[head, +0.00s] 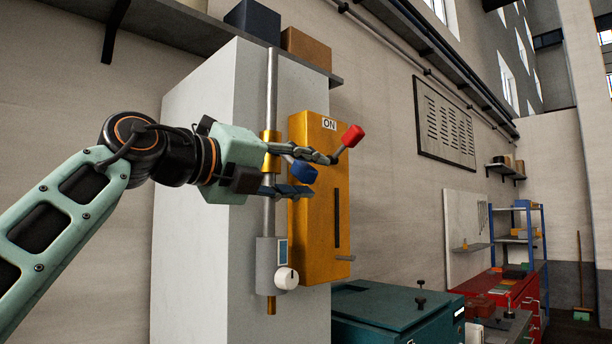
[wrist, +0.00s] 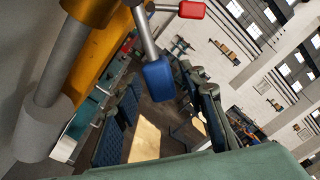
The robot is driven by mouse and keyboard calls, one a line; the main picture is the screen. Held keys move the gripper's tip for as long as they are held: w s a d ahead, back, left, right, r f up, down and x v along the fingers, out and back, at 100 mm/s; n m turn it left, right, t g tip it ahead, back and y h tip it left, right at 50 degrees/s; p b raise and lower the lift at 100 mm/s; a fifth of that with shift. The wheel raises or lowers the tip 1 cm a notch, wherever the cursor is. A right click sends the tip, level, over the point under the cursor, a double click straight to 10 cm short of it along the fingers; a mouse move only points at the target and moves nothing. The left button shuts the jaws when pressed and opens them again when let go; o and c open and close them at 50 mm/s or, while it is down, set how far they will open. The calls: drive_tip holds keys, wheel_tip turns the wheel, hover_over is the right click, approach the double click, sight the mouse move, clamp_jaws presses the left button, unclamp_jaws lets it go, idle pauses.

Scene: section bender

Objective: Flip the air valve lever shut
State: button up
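The air valve is a brass body (head: 270,150) on a vertical grey pipe (head: 271,90) in the head view. Its lever ends in a blue grip (head: 303,172) and points right from the pipe. My gripper (head: 319,174) is open, with one finger above the blue grip and one below it. In the wrist view the blue grip (wrist: 158,80) shows between the dark, spread fingers, with gaps on both sides and no visible contact. The brass body (wrist: 92,10) is cut by the top edge there.
A yellow box (head: 318,245) marked ON stands just behind, with a red-knobbed lever (head: 352,136) close to my upper finger. A grey regulator with a white knob (head: 287,278) hangs below on the pipe. A teal cabinet (head: 385,318) stands lower right.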

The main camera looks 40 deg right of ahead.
drive_tip(key=a, duration=1.2)
drive_tip(key=shift+s, duration=0.45)
drive_tip(key=shift+w+d, duration=0.1)
